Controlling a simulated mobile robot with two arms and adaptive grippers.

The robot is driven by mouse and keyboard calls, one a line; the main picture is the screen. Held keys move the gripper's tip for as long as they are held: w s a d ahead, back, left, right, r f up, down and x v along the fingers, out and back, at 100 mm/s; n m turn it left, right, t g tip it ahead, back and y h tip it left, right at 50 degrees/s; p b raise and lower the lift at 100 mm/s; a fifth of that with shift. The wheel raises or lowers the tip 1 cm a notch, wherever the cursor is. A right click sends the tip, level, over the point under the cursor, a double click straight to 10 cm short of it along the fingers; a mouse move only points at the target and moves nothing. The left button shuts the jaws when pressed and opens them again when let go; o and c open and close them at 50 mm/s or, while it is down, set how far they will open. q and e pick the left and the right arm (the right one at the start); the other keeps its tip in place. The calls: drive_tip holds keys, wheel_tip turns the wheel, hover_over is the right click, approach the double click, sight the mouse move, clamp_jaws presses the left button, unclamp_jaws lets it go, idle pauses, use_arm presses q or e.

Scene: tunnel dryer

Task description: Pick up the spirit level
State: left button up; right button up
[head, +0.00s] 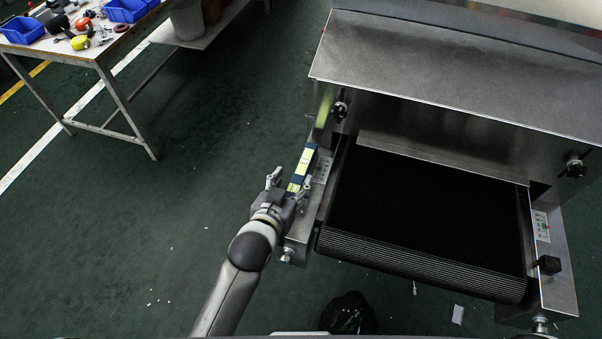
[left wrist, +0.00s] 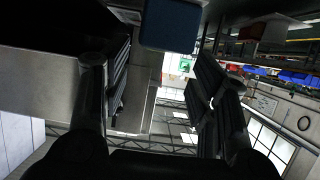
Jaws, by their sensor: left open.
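The spirit level (head: 304,163), dark blue with yellow-green parts, is on the narrow metal side ledge at the left of the dryer's belt, beside a small control panel. My left gripper (head: 289,179) is open at the near end of the level, with its fingers spread to either side. In the left wrist view, a dark blue block, apparently the level (left wrist: 170,24), shows at the top, ahead of and between the spread fingers of the left gripper (left wrist: 163,70). Contact between fingers and level cannot be made out. My right gripper is in neither view.
The dryer's black belt (head: 425,215) lies right of the level, under a steel hood (head: 460,80). A knob (head: 340,108) sticks out beyond the level. A worktable (head: 100,48) with blue bins stands at upper left. The green floor left of the dryer is mostly clear.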

sight(301, 169)
use_arm(q)
drive_tip(key=shift+p+x, duration=0.3)
drive_tip(key=shift+x, duration=2.1)
drive_tip(key=shift+s+d, duration=0.1)
drive_tip(key=shift+d, duration=0.1)
drive_tip(key=shift+c, duration=0.4)
drive_tip(key=shift+f, duration=0.1)
clamp_jaws()
drive_tip(key=shift+r, duration=0.2)
